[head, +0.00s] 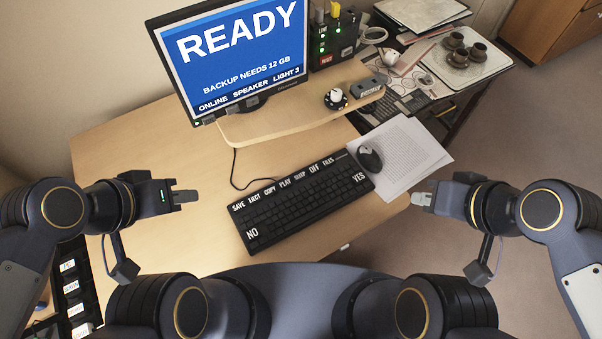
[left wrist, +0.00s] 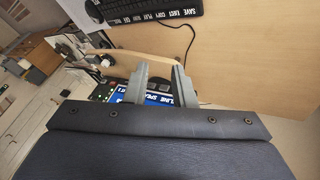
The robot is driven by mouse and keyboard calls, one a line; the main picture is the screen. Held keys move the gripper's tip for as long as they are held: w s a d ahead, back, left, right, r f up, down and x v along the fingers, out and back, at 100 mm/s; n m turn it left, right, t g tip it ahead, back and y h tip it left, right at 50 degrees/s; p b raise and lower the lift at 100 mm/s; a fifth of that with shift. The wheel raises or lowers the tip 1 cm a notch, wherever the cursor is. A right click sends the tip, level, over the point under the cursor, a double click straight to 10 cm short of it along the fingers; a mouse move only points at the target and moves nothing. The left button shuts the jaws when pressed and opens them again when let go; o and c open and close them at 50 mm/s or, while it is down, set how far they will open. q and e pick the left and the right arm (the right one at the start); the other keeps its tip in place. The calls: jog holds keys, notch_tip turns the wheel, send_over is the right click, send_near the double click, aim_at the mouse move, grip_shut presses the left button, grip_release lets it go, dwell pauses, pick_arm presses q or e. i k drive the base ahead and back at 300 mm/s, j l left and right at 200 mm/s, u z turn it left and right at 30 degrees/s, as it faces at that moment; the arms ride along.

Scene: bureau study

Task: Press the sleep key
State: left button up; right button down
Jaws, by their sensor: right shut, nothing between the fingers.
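The black keyboard (head: 305,205) lies on the desk, with white labels SAVE, EJECT, COPY, PLAY, SLEEP, OFF and FILES along its far edge. The sleep key (head: 300,175) is between PLAY and OFF. The keyboard also shows at the top of the left wrist view (left wrist: 150,24). My left gripper (head: 190,197) is left of the keyboard, apart from it; its two fingers stand apart and empty in the left wrist view (left wrist: 158,68). My right gripper (head: 418,199) is shut and empty, right of the keyboard near the desk's right edge.
The monitor (head: 232,55) reads READY, BACKUP NEEDS 12 GB, behind the keyboard on a raised shelf (head: 290,112). A mouse (head: 369,158) lies on paper (head: 410,150) at the keyboard's right. A cable runs behind the keyboard. Bare desk (head: 150,140) lies to the left.

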aim_at(299, 176)
jog(key=l+u, duration=0.15)
jog(key=l, duration=0.3)
jog(key=k+l+u, duration=0.15)
jog(key=l, duration=0.25)
jog(key=l+u, duration=0.15)
jog(key=l, duration=0.3)
